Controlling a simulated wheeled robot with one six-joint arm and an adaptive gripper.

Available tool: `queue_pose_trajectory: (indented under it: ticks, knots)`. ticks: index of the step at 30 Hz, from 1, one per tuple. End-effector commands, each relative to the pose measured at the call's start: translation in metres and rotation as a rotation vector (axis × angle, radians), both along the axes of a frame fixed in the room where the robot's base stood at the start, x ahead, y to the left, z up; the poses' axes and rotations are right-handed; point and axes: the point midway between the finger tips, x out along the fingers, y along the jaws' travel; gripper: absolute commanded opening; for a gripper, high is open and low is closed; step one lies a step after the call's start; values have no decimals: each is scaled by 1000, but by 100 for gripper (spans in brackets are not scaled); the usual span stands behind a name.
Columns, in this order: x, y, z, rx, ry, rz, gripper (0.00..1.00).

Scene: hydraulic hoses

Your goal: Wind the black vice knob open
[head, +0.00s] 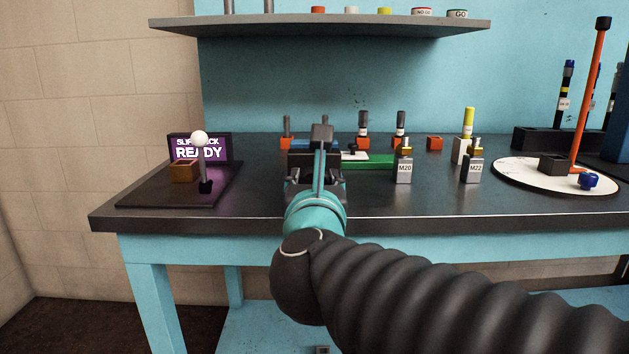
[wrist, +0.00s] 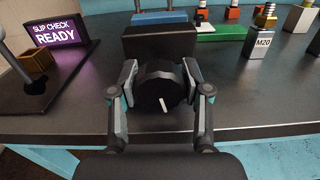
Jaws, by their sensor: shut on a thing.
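The black vice knob (wrist: 160,88) shows in the wrist view as a dark round disc with a white mark pointing down and slightly right. My gripper (wrist: 160,90) is shut on the knob, one finger on its left and one on its right. Behind the knob stands the dark vice block (wrist: 160,45). In the head view my gripper (head: 317,170) is at the bench's front middle, and my own arm hides the knob there.
The dark bench top (head: 262,205) has free room left of my gripper. A lever panel with a "READY" screen (head: 200,149) stands at the left. Blocks marked M20 (head: 404,168) and M22 (head: 472,168) stand to the right. A white round plate (head: 520,178) lies farther right. A shelf (head: 330,24) hangs above.

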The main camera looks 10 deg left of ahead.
Motion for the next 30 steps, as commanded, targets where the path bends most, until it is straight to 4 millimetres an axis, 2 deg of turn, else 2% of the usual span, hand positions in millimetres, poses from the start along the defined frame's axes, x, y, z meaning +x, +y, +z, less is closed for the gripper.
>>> queue_pose_trajectory:
  ticks: [6,15,16,18,19,30]
  knots:
    - [0,0,0,-97,-23,0,13]
    - [0,0,0,-108,-26,0,13]
    - [0,0,0,-108,-26,0,52]
    - [0,0,0,-108,-26,0,70]
    - [0,0,0,-108,-26,0,74]
    - [-3,0,0,-107,-27,1,74]
